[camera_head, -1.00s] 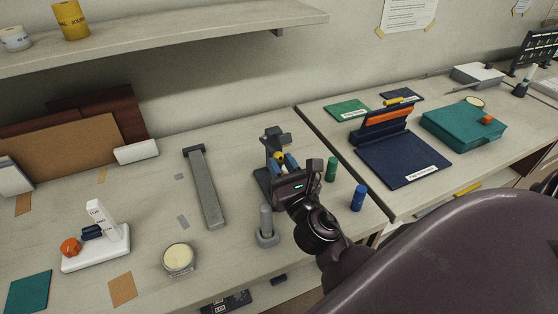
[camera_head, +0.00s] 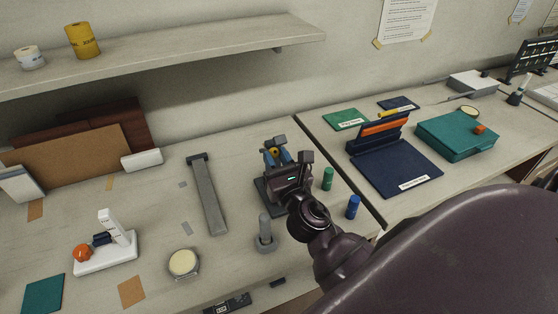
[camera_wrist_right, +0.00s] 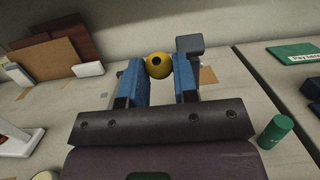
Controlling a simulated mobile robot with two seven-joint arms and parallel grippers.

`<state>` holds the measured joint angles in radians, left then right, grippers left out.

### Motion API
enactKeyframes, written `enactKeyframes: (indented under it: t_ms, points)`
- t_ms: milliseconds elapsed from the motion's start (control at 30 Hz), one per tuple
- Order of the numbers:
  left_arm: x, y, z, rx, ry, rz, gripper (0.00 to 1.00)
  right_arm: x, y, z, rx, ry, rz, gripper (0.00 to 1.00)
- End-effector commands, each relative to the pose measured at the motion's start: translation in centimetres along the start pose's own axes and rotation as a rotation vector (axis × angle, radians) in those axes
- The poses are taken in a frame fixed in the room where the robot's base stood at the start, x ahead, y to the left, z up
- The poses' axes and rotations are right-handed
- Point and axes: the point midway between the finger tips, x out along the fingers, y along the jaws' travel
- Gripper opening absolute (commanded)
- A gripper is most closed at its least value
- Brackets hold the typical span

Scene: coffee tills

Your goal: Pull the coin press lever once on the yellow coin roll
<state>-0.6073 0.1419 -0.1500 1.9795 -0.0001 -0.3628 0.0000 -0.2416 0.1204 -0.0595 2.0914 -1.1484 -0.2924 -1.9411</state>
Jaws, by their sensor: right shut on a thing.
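The coin press (camera_head: 279,141) is a dark upright stand on a dark base near the back of the left counter. My right gripper (camera_head: 276,155), with blue fingers, is at the press. Its fingers are closed on a round yellow knob (camera_head: 273,151), which appears to belong to the lever. In the right wrist view the yellow knob (camera_wrist_right: 158,66) has a dark spot and sits between the blue fingertips. My gripper hides much of the press. I cannot make out a yellow coin roll in it. My left gripper is out of view.
A green roll (camera_head: 327,179) and a blue roll (camera_head: 353,206) stand right of the press. A grey post (camera_head: 265,233) stands in front, and a long grey bar (camera_head: 208,195) lies left. A shelf (camera_head: 200,55) runs above.

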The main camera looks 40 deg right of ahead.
Motion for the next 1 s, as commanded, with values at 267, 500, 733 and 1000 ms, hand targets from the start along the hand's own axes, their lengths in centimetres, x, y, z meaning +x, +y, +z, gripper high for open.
enactKeyframes:
  t_ms: [267, 500, 733, 1000]
  points:
    - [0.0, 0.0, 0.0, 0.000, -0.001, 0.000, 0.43, 0.1, 0.0, 0.1, -0.001, -0.003, 0.001, 0.12]
    - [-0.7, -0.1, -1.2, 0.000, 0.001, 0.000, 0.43, 1.3, 0.0, 1.2, -0.002, -0.005, 0.001, 0.12]
    - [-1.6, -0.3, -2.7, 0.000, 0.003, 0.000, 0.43, 3.2, 0.1, 2.4, -0.001, -0.004, 0.001, 0.12]
    - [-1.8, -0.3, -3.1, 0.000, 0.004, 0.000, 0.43, 3.9, 0.0, 2.5, -0.001, -0.003, 0.001, 0.12]
